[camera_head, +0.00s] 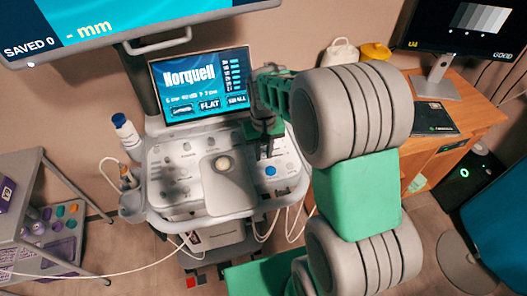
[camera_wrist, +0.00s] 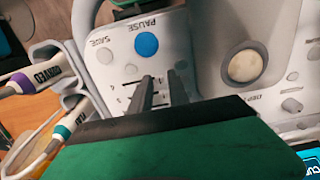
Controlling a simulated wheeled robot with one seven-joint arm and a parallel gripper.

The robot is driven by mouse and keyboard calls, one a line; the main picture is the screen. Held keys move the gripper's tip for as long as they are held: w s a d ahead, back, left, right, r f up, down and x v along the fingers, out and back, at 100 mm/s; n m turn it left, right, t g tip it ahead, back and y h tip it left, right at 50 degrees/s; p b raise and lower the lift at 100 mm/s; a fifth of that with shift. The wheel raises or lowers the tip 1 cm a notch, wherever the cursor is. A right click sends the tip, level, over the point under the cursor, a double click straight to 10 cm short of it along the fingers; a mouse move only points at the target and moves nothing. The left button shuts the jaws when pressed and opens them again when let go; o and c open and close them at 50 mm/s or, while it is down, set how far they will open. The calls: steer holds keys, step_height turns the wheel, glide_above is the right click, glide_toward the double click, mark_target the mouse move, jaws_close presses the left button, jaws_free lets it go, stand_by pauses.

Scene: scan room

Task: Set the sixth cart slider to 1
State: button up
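The cart's console (camera_head: 165,205) carries a panel right of its centre, and my gripper (camera_head: 265,150) is over it. In the wrist view, my gripper (camera_wrist: 161,77) points down at the panel (camera_wrist: 118,25), its two dark fingers slightly apart with a narrow gap. Small slider marks (camera_wrist: 128,84) with tiny characters show left of the fingers; I cannot read them surely. A small grey knob (camera_wrist: 131,69) sits there too. The fingers and palm hide most of the slider area, so the sixth slider and its setting cannot be made out. Nothing is visibly held.
A blue PAUSE button (camera_wrist: 146,44) and a grey SAVE button (camera_wrist: 104,55) lie close to the fingers. A trackball (camera_wrist: 244,66) is to the right. Probes (camera_wrist: 35,78) hang beside the console. The cart's screen (camera_head: 205,85) stands behind my gripper.

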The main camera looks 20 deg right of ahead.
jaws_close()
stand_by(1.0)
